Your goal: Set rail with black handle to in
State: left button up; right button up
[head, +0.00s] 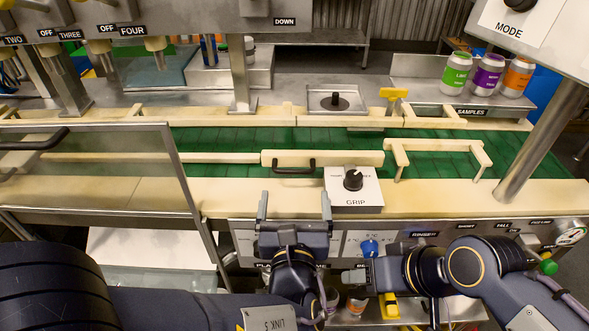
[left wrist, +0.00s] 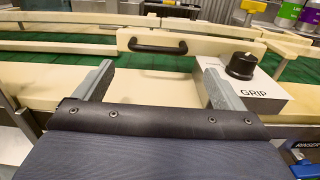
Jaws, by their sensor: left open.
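The cream rail (head: 360,158) with a black handle (head: 294,168) lies along the near side of the green conveyor belt. In the left wrist view the rail (left wrist: 215,45) and its black handle (left wrist: 158,45) show ahead of my gripper. My left gripper (head: 294,205) is open and empty, its two fingers pointing toward the rail, short of the handle. In the left wrist view the handle appears beyond and between the fingertips (left wrist: 150,78). My right gripper (head: 355,277) is low at the front of the machine, with its fingers hard to make out.
The GRIP box (head: 352,200) with a black knob stands just right of my left gripper. A clear guard panel (head: 90,180) is at left. A cream bracket (head: 438,146) stands right of the rail. Cans (head: 487,77) stand at the back right. A front panel (head: 400,237) carries controls.

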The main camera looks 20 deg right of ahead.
pick_arm(q)
jog(key=x, duration=0.7)
jog(key=shift+p, duration=0.4)
jog(key=shift+c, duration=0.4)
